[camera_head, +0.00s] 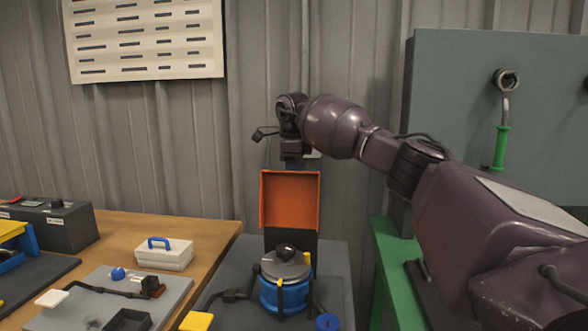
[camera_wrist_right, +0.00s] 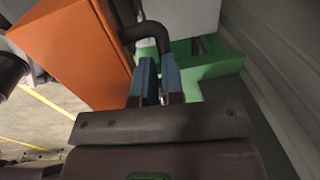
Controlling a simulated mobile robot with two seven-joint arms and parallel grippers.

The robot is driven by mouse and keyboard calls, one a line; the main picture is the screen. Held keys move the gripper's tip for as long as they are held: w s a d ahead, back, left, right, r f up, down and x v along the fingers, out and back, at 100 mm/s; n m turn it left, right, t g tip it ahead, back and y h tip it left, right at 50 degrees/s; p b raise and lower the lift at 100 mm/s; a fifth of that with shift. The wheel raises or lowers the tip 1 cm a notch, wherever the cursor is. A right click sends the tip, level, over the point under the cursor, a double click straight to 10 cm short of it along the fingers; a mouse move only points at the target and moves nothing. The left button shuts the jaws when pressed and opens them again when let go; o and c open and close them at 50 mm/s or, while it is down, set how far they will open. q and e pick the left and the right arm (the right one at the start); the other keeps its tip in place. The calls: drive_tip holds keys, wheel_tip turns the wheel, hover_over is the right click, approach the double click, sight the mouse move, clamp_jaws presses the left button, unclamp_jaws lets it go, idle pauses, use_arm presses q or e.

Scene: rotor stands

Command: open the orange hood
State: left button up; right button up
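The orange hood (camera_head: 290,201) stands upright behind the blue rotor unit (camera_head: 284,290) in the head view, its hollow inner side facing me. Its orange side also fills the upper left of the right wrist view (camera_wrist_right: 75,48). My right gripper is above and behind the hood; its fingertips are hidden in the head view. In the right wrist view the two blue fingers of the right gripper (camera_wrist_right: 159,72) are close together beside the hood. A dark curved bar (camera_wrist_right: 147,32) reaches down to the fingertips; I cannot tell whether they grip it. My left gripper is not in view.
A wooden table (camera_head: 215,232) at left holds a white case with a blue handle (camera_head: 164,253) and a grey tray (camera_head: 165,300). A green stand (camera_head: 384,265) and a grey panel (camera_head: 450,110) with a green-handled tool (camera_head: 501,147) are at right.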

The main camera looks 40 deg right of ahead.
drive_tip(key=shift+o, duration=1.1)
drive_tip(key=shift+w+f, duration=0.15)
drive_tip(key=shift+f, duration=0.65)
drive_tip(key=shift+o, duration=1.1)
drive_tip(key=shift+w+d+f, duration=0.1)
drive_tip(key=shift+d, duration=0.05)
drive_tip(key=shift+o, duration=0.3)
drive_tip(key=shift+w+d, duration=0.1)
drive_tip(key=shift+d, duration=0.05)
drive_tip(key=shift+r, duration=0.95)
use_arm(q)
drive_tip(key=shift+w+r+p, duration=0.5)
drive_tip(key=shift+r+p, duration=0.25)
use_arm(e)
drive_tip(key=r, duration=0.5)
drive_tip(key=shift+s+a+r, duration=0.2)
drive_tip(key=shift+s+a, duration=0.05)
drive_tip(key=shift+a, duration=0.05)
